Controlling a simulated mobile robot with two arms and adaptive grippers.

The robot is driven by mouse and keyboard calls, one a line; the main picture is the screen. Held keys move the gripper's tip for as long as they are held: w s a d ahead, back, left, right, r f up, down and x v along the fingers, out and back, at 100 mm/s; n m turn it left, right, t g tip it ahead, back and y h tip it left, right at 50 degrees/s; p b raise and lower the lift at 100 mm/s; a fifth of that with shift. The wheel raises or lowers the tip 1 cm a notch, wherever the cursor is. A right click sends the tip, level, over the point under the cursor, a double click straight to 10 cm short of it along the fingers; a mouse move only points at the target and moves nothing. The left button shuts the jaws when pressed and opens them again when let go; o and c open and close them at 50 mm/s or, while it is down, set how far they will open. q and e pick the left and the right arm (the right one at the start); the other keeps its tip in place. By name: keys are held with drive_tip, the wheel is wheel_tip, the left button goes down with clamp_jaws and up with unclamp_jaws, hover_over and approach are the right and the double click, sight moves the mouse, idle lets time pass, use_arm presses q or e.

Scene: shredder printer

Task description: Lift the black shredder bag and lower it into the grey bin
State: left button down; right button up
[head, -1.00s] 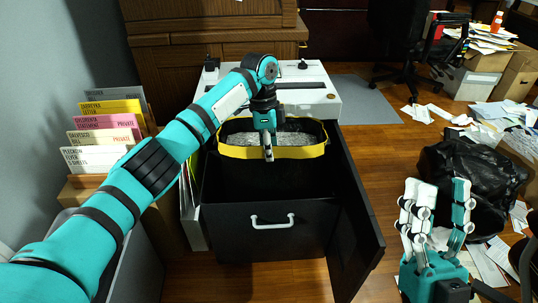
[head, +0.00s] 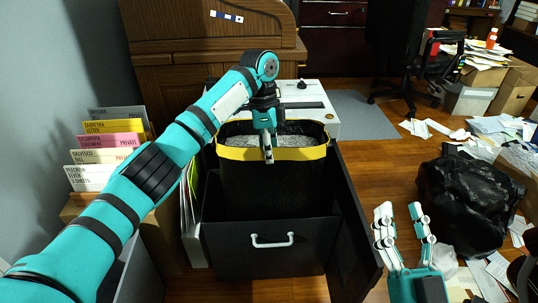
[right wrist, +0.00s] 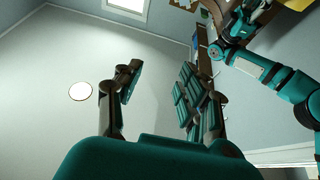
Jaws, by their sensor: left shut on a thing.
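The black shredder bag (head: 272,185) has a yellow rim and pale shredded paper inside. It stands upright, with its upper part raised above the open black drawer (head: 270,262) and its lower end hidden inside. My left gripper (head: 268,155) is shut on the near side of the yellow rim. A grey box-like container (head: 138,272), which may be the grey bin, shows partly behind my left arm at the lower left. My right gripper (head: 402,212) is open and empty, to the right of the drawer; its spread fingers also show in the right wrist view (right wrist: 165,85).
The white-topped shredder (head: 318,98) stands behind the bag. A dark cabinet door (head: 352,225) stands open beside the drawer. Labelled folders (head: 105,150) stand at left. A full black trash bag (head: 465,195) and scattered papers lie at right.

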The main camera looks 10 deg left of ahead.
use_arm(q)
drive_tip(key=shift+r, duration=0.35)
use_arm(e)
drive_tip(key=shift+w+f+g, duration=0.15)
drive_tip(key=shift+f+g, duration=0.15)
drive_tip(key=shift+f, duration=0.1)
